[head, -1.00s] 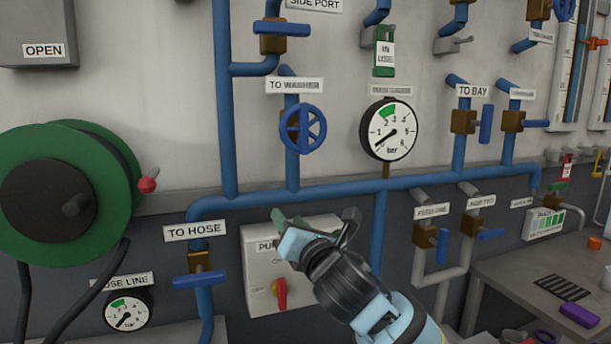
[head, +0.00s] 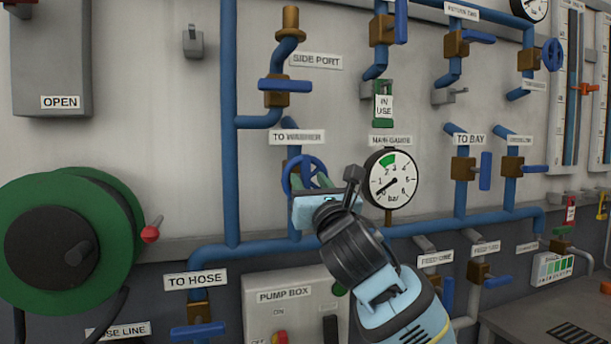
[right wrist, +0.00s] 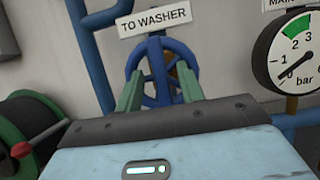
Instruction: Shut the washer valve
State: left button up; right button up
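The washer valve has a blue handwheel (head: 291,168) on a blue vertical pipe, just below the TO WASHER label (head: 297,137). My right gripper (head: 312,181) is raised in front of the wheel and partly covers its lower part. In the right wrist view the wheel (right wrist: 160,44) stands straight ahead, with the green fingers spread apart near its left and right sides. Whether the fingertips touch the rim I cannot tell. The brass valve body is mostly hidden behind the wheel and gripper. My left gripper is not in view.
The main gauge (head: 390,179) is close right of my gripper. The SIDE PORT valve (head: 277,92) is above and the pump box (head: 285,297) below. A green hose reel (head: 107,220) is at left. Bay valves (head: 464,167) are further right.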

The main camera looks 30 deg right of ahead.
aim_at(307, 177)
jog(key=shift+x, duration=1.7)
grip_shut()
